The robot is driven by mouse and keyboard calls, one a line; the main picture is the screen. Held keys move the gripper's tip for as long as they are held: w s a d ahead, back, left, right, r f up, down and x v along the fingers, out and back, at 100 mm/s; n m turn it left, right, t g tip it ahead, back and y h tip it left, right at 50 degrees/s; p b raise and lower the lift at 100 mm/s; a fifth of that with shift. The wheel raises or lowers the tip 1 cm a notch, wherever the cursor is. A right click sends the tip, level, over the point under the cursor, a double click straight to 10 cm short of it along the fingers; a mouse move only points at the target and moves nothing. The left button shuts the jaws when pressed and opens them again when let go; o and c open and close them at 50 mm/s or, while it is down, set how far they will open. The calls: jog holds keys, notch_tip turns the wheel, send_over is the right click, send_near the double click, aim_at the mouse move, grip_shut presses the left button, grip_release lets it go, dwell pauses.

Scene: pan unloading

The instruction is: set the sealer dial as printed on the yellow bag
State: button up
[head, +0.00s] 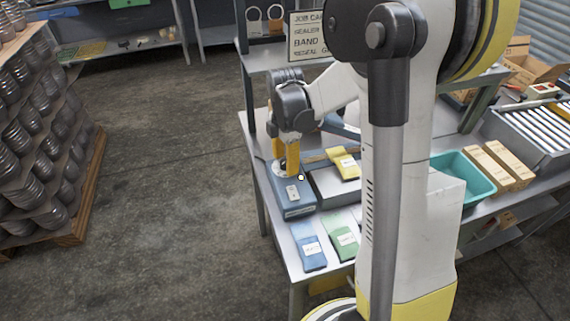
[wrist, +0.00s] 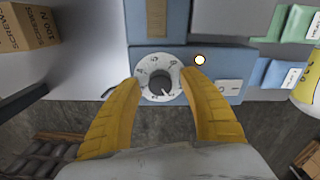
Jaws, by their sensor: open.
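The sealer (head: 297,208) is a blue box at the table's left edge; it also shows in the wrist view (wrist: 230,58). Its white dial (wrist: 160,92) has printed numbers and a dark round knob (wrist: 160,83) with a light mark toward the lower right; the numbers are too small to read surely. My gripper (wrist: 162,77) is open, its yellow fingers on either side of the dial, with gaps to the knob. It shows above the sealer in the head view (head: 285,165). The yellow bag (head: 346,164) lies on a grey block right of the sealer; its label is unreadable.
A blue bag (head: 309,252) and a green bag (head: 342,236) lie at the table's front. A white ball-like knob (wrist: 200,60) sits by the right fingertip. A job card sign (head: 307,36) is partly hidden by my arm. A teal bin (head: 465,178) stands right.

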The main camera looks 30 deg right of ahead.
grip_shut()
jog(key=shift+m, duration=0.3)
